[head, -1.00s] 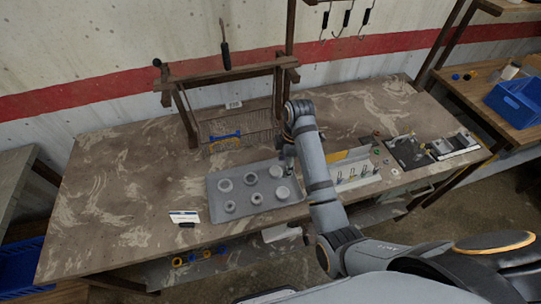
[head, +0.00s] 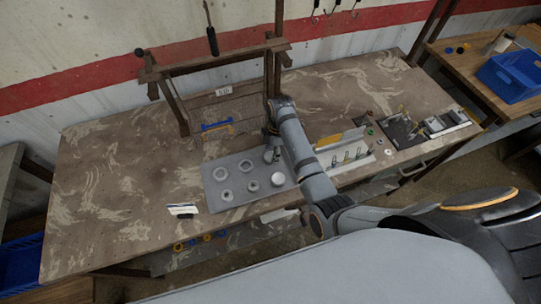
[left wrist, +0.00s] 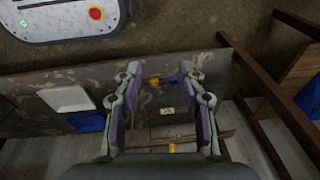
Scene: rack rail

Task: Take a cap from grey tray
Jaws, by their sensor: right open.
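The grey tray (head: 209,200) lies on the workbench with several round, light-grey caps in two rows. Visible ones include a far-row cap (head: 245,166), another far-row cap (head: 220,173), a near-row right cap (head: 278,179), a near-row middle cap (head: 252,185) and a near-row left cap (head: 228,195). My right gripper (head: 270,156) points down over the tray's far right part, open. It hides the far right cap spot, and I cannot tell whether it touches anything. My left gripper (left wrist: 165,68) is open and empty in the left wrist view, away from the tray.
A pale holder with upright pegs (head: 352,158) is right of my right arm. A white card (head: 182,210) lies left of the tray. The bench's left side is clear.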

